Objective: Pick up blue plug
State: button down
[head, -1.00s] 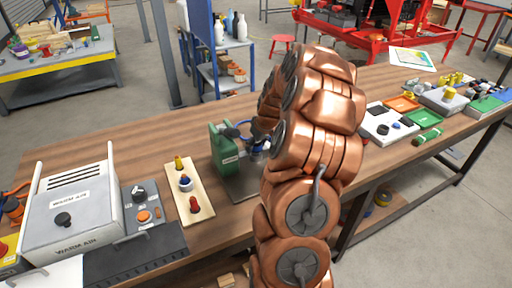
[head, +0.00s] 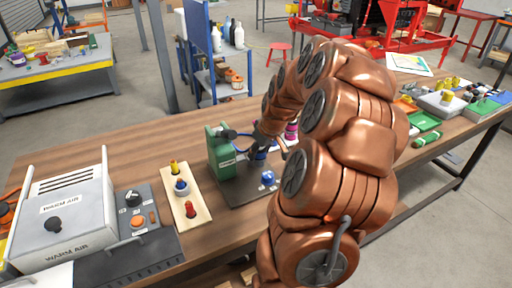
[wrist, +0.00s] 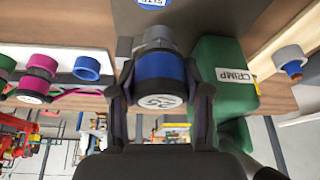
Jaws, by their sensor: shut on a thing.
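A wooden board on the bench, left of the green crimp machine (head: 221,152), carries a yellow plug (head: 174,168), a blue plug (head: 181,186) and a red plug (head: 191,210) in a row. My gripper (head: 257,152) is right beside the crimp machine, to the right of the board and apart from the blue plug. In the wrist view my gripper (wrist: 160,88) is shut on a blue-banded round piece (wrist: 158,67) with a grey end and a white numbered face. I cannot tell whether this piece is free or seated.
A blue round knob (head: 268,177) sits on the dark plate by the crimp machine. The grey warm-air box (head: 65,205) is at the far left. Bare bench lies behind the board.

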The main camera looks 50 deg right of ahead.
jog(key=s+a+r+b, duration=0.1)
jog(key=s+a, duration=0.3)
jog(key=s, duration=0.4)
jog(key=shift+a+b, duration=0.3)
jog(key=shift+b, duration=0.15)
